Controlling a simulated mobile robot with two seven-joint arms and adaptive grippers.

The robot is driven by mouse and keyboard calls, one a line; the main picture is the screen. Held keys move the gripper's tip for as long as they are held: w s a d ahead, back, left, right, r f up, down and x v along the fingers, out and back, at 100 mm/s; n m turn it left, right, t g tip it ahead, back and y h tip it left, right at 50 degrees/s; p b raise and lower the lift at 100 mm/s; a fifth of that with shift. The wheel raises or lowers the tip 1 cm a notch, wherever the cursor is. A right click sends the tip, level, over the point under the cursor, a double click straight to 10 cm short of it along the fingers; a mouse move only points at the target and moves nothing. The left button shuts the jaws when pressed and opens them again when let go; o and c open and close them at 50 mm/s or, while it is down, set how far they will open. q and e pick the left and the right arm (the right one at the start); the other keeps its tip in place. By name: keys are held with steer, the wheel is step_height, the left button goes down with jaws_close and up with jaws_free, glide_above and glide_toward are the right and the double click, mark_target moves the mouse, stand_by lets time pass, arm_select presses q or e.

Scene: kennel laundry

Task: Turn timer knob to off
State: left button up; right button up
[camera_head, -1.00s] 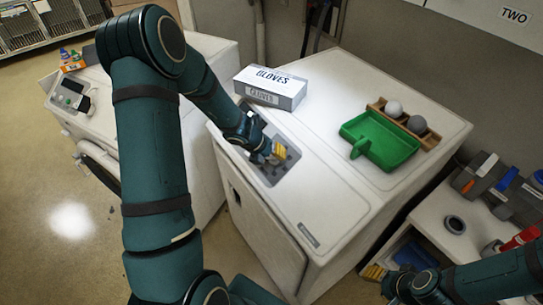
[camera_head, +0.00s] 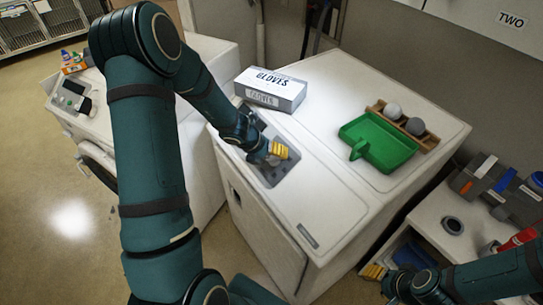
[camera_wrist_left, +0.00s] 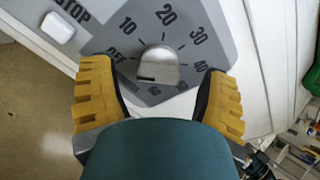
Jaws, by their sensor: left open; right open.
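The timer knob (camera_wrist_left: 158,66) is a rounded silver-grey dial on a grey panel (camera_wrist_left: 205,30) in the left wrist view. OFF, 10, 20, 30 and 40 are printed around it; lower numbers are partly hidden. A short dark mark shows near the knob's lower edge; I cannot tell its exact setting. My left gripper (camera_head: 278,151) is over the dryer's panel in the head view. Its yellow fingers are open, one to each side of the knob in the wrist view, with visible gaps. My right gripper (camera_head: 374,272) is open and empty by the shelf at lower right.
A white STOP button (camera_wrist_left: 57,27) is on the panel. On the dryer top (camera_head: 330,90) are a gloves box (camera_head: 270,88), a green tray (camera_head: 380,143) and a wooden holder with two balls (camera_head: 404,122). A washer (camera_head: 110,120) stands left; a cart (camera_head: 440,215) stands right.

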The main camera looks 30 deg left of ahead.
arm_select(q)
steer(key=shift+p+v, duration=0.75)
steer(key=shift+v, duration=2.85)
arm_select(e)
steer(key=shift+r, duration=1.2)
